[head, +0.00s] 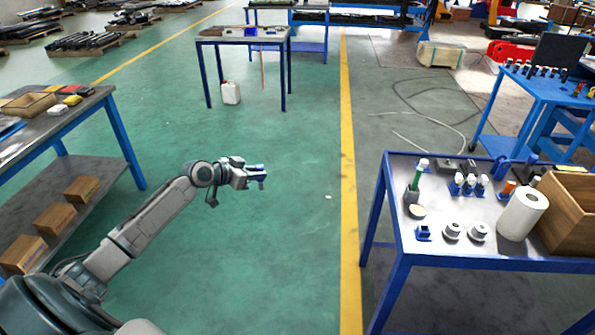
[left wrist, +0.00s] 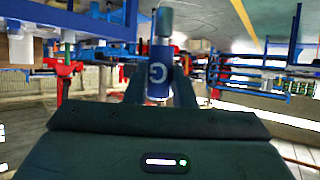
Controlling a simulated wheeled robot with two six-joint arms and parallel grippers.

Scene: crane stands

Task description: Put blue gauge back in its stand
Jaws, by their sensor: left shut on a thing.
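My left gripper (head: 258,176) is shut on the blue gauge (head: 254,168), held out over the open green floor, away from all tables. In the left wrist view the blue gauge (left wrist: 159,72) stands between the two fingers, with a white letter mark on its body and a pale grey top. A small blue block (head: 423,233) sits at the near left corner of the right-hand table (head: 436,249); it may be the stand, but its detail is too small to be sure. A green gauge (head: 414,181) with a white cap stands upright in a dark holder (head: 411,197). My right gripper is out of view.
The right table also carries two round white-grey pieces (head: 452,231), a paper roll (head: 522,213), a wooden box (head: 570,210) and several white-capped blue items (head: 469,184).

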